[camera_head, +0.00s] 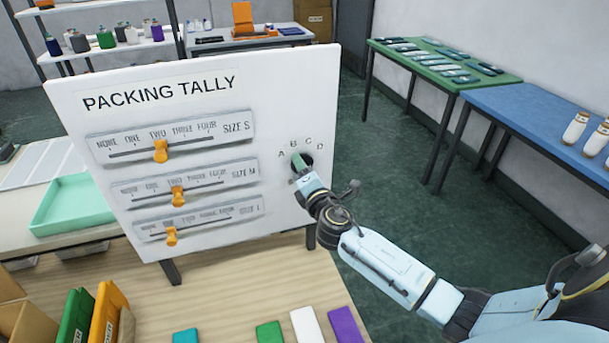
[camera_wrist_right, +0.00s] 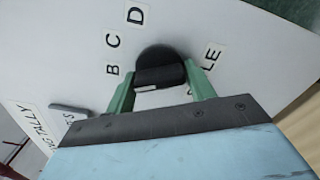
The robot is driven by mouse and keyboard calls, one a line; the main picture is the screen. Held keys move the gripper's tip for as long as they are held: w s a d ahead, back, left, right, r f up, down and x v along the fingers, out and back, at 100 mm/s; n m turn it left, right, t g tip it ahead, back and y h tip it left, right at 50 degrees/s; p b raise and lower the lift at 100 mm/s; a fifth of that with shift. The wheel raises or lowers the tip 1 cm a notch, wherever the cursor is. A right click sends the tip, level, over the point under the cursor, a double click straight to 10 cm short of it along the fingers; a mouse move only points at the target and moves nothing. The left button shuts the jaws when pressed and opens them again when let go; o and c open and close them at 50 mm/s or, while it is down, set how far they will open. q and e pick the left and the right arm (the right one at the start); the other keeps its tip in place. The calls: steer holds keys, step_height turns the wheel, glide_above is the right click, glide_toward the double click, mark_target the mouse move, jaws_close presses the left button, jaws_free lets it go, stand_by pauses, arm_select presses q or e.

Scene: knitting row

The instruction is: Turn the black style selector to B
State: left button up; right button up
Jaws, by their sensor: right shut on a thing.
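The black style selector (camera_head: 308,160) is a round knob at the right side of the white packing tally board (camera_head: 270,110). Letters A, B, C and D arc above it. In the right wrist view the black knob (camera_wrist_right: 160,60) has a raised bar across it. My right gripper (camera_head: 299,164) reaches in from the right. Its green fingers stand on either side of that bar in the right wrist view (camera_wrist_right: 160,84), shut on it. The gripper hides part of the dial and its lower label, and I cannot tell which letter the knob points to. My left gripper is out of view.
Three sliders with orange handles, size S (camera_head: 160,152), size M (camera_head: 178,196) and size L (camera_head: 171,236), are on the board's left. Coloured blocks lie on the wooden table (camera_head: 225,290) in front. A green table (camera_head: 470,80) and blue table (camera_head: 530,110) stand at right.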

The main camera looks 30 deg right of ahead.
steer(key=shift+m+b, duration=0.3)
steer(key=shift+m, duration=0.4)
steer(key=o, duration=0.9)
steer(key=b+v, duration=0.1)
steer(key=v, duration=1.2)
steer(key=shift+s, duration=0.2)
steer(key=shift+s, duration=0.1)
